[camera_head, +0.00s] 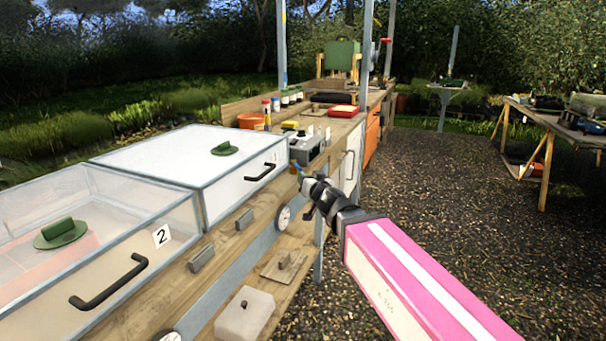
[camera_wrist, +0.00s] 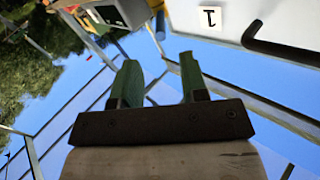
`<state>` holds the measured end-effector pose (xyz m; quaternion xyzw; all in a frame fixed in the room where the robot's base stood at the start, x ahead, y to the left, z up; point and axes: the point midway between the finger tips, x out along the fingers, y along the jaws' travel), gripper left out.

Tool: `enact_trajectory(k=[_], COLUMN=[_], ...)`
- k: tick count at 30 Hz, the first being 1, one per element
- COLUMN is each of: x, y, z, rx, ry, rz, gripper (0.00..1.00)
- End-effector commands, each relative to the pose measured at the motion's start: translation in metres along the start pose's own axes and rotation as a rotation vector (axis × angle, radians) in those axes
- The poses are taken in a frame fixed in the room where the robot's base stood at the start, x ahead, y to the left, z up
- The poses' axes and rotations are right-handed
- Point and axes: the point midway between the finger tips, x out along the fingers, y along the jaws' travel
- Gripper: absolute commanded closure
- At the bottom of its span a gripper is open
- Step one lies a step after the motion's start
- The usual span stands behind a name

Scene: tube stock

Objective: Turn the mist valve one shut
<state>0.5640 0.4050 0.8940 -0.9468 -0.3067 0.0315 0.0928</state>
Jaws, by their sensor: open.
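My gripper (camera_head: 309,192) is at the front edge of the long bench, beside the white-lidded box, at the end of my pink and white arm. In the wrist view my gripper (camera_wrist: 160,76) shows two green fingers standing apart with nothing held between them. A small blue piece (camera_head: 299,171) shows right behind my gripper in the head view; I cannot tell whether it is a valve handle. A round dial (camera_head: 283,218) is on the bench front just left of my gripper. I cannot make out mist valve one clearly in either view.
The white-lidded box (camera_head: 185,152) has a black handle (camera_head: 260,172); the wrist view shows a label 1 (camera_wrist: 208,18), upside down. A clear box with label 2 (camera_head: 161,236) stands nearer. A grey control box (camera_head: 308,147) sits beyond. Gravel (camera_head: 420,200) to the right is clear.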

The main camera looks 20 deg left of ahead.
Motion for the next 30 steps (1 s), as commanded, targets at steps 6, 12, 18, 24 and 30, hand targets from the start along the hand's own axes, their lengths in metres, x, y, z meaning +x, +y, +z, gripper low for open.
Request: enact_trajectory(k=[6,12,18,24,30], x=[-0.021,-0.021,-0.018,0.011,0.046], y=[0.000,0.000,-0.001,-0.013,-0.033], z=[0.000,0.000,-0.003,-0.036,-0.076], rx=[0.000,0.000,0.000,-0.002,-0.015], ry=[0.000,0.000,0.008,0.061,0.007], rz=[0.000,0.000,-0.012,-0.157,-0.429], gripper=[0.60,0.60,0.99,1.00,1.00])
